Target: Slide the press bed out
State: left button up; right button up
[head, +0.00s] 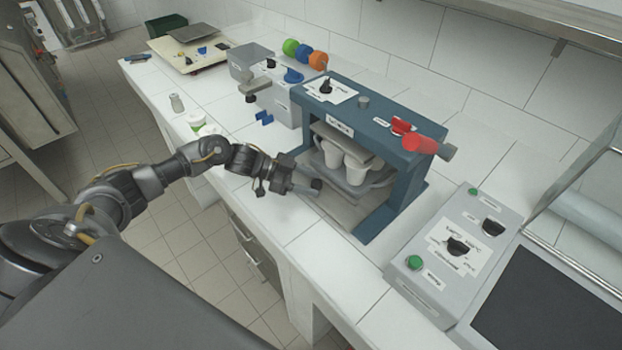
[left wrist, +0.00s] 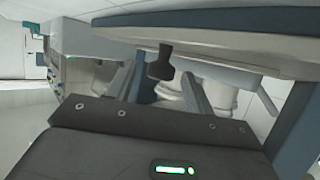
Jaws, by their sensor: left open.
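The blue press (head: 365,110) stands on the white counter. Its grey press bed (head: 378,186), with white cups (head: 332,152) on it, sits inside the frame under the grey upper plate (head: 345,143). A dark handle (head: 316,184) sticks out at the front of the bed. My left gripper (head: 306,188) is open at this handle, at the front of the press. In the left wrist view the dark handle (left wrist: 160,62) shows between the two open fingers (left wrist: 163,85); I cannot tell whether they touch it. My right gripper is not in view.
A grey control box (head: 455,250) with green buttons and black knobs stands right of the press. A grey unit (head: 280,92) with a blue knob stands left of it. The counter's front edge runs below my arm.

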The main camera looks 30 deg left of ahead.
pick_arm(q)
jog(key=shift+w+d+f, duration=0.1)
jog(key=shift+w+d, duration=0.05)
jog(key=shift+d, duration=0.1)
grip_shut()
dwell(0.3)
